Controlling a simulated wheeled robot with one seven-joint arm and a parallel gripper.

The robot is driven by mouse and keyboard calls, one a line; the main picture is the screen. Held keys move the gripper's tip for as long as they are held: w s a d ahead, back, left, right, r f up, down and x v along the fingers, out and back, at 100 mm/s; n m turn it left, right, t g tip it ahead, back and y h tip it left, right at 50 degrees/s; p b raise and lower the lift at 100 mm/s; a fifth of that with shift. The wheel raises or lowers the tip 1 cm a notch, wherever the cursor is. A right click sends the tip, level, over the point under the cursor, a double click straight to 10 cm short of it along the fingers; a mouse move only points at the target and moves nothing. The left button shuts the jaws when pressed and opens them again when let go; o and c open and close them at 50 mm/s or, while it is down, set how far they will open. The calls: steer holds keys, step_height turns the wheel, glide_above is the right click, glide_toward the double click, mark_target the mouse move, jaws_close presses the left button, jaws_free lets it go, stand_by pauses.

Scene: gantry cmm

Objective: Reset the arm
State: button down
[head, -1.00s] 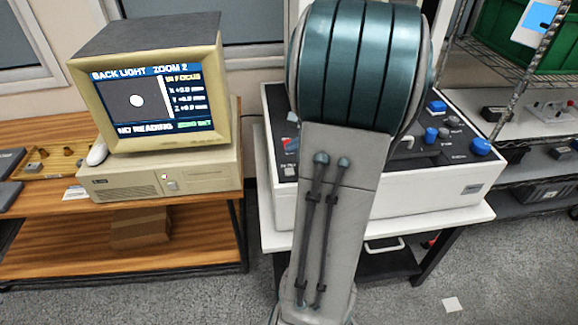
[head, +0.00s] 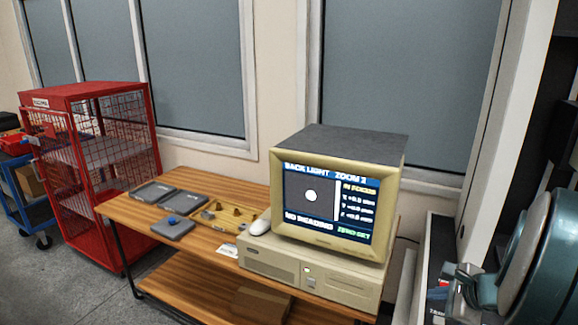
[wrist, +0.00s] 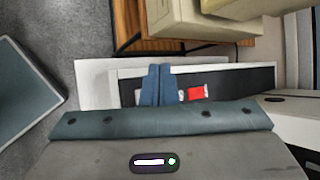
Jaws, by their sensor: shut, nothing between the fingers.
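My gripper (wrist: 157,72) shows in the wrist view with its two blue fingers together and nothing between them. Beyond the fingers is the white-edged control console (wrist: 88,78) with a dark panel and a red patch (wrist: 196,93). The fingers hide part of the panel; I cannot tell the gap between them and it. In the head view, part of my arm is at the lower right edge, in front of the console (head: 437,262).
A wooden bench (head: 135,212) carries a computer with a monitor (head: 398,175), a white mouse (head: 261,223), grey trays (head: 178,204) and a wooden tray (head: 245,214). A red mesh cage (head: 75,92) and a blue cart (head: 12,180) stand left. Grey floor is clear at lower left.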

steer(key=a+r+n+g+y, duration=0.1)
steer(key=a+r+n+g, duration=0.1)
steer(key=a+n, duration=0.6)
steer(key=s+a+r+n+g+h, duration=0.2)
steer(key=s+a+n+g+h, duration=0.1)
steer(key=s+a+n, duration=1)
steer(key=shift+a+r+n, duration=0.15)
steer(key=shift+a+n, duration=0.65)
steer(key=shift+a, duration=0.2)
steer(key=shift+d, duration=0.15)
